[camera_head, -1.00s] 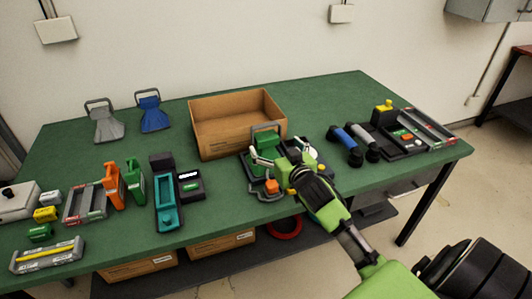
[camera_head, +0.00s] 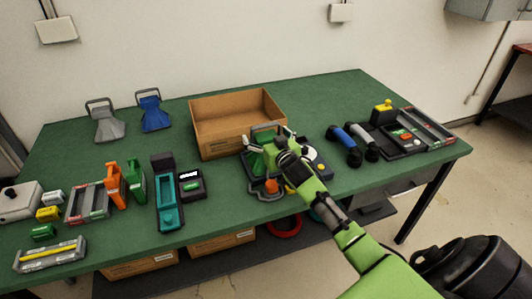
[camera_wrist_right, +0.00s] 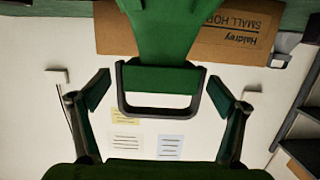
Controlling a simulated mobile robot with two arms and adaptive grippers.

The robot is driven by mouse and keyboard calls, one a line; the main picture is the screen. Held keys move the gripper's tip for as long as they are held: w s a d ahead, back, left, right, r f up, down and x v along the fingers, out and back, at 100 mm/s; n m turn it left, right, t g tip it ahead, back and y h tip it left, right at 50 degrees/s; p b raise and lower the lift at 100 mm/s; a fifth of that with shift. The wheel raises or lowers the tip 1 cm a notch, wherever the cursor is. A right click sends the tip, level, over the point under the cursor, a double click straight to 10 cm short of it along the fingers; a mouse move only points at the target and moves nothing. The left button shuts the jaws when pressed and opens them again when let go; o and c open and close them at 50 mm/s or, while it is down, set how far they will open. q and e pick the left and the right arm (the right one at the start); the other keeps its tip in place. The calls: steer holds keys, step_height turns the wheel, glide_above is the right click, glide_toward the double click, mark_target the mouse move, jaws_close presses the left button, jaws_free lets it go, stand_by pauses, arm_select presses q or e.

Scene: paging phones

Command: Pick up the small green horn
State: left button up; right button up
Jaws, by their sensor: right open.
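The small green horn (camera_head: 258,156) stands on the green table, in front of the open cardboard box. It has a dark grey loop handle, and my right arm partly covers it in the head view. In the right wrist view the horn (camera_wrist_right: 165,30) comes in from the top, with its handle (camera_wrist_right: 160,111) hanging between my fingers. My right gripper (camera_wrist_right: 159,82) is open, one finger on each side of the handle, with a gap on both sides. It also shows at the horn in the head view (camera_head: 275,141). My left gripper is not in view.
The open cardboard box (camera_head: 196,133) stands just behind the horn. A base with an orange knob (camera_head: 271,186) and a round white dial (camera_head: 311,154) lie close by. A grey horn (camera_head: 108,127) and a blue horn (camera_head: 153,118) stand at the back left.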

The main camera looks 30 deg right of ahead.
steer(key=c, duration=1.5)
steer(key=shift+r, duration=0.1)
steer(key=c, duration=0.5)
